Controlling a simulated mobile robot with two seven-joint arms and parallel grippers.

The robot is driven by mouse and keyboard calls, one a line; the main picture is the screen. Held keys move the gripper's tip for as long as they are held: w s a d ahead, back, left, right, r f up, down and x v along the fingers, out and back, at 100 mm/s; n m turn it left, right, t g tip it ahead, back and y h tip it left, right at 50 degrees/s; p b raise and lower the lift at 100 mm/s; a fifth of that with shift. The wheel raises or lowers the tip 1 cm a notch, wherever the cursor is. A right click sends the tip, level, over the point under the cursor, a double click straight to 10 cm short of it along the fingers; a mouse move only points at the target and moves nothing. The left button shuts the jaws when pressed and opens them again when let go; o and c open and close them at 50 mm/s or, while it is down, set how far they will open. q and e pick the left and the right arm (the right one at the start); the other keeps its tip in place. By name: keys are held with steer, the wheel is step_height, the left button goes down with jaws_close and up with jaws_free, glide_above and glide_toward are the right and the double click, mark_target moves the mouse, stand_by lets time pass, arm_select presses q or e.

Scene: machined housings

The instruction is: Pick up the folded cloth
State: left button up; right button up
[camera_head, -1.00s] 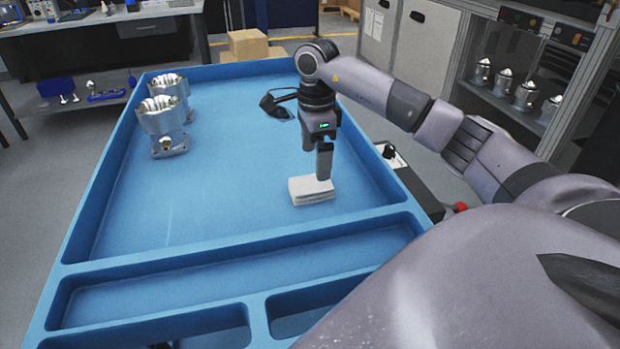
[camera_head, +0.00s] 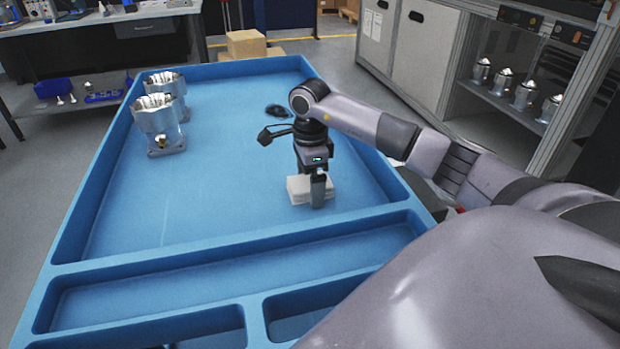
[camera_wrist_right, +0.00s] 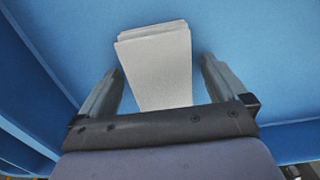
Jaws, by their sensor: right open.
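The folded cloth (camera_head: 299,187) is a small white stack lying on the blue tray floor, near the divider. My right gripper (camera_head: 318,190) points down over it and hides part of its right side. In the right wrist view the cloth (camera_wrist_right: 158,65) lies between the two fingers of the open gripper (camera_wrist_right: 160,82), with a gap showing on each side. I cannot tell how far the fingertips are above the tray floor. My left gripper is not in view.
The blue tray (camera_head: 190,250) has raised walls and narrow front compartments. Two metal housings (camera_head: 160,125) stand at its left. A dark object (camera_head: 277,111) lies behind my right wrist. The tray's middle left is clear. Several metal parts (camera_head: 502,82) stand on a shelf at right.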

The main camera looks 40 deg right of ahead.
steer(key=c, duration=1.1)
steer(key=shift+r, duration=0.1)
step_height(320, 180, up, 14)
steer(key=shift+f+p, duration=0.1)
steer(key=shift+p, duration=0.65)
steer(key=shift+c, duration=0.5)
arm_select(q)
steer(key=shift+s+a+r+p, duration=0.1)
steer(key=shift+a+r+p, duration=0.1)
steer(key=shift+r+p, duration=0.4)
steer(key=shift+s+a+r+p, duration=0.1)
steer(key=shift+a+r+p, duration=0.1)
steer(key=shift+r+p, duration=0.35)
arm_select(e)
step_height(320, 180, up, 6)
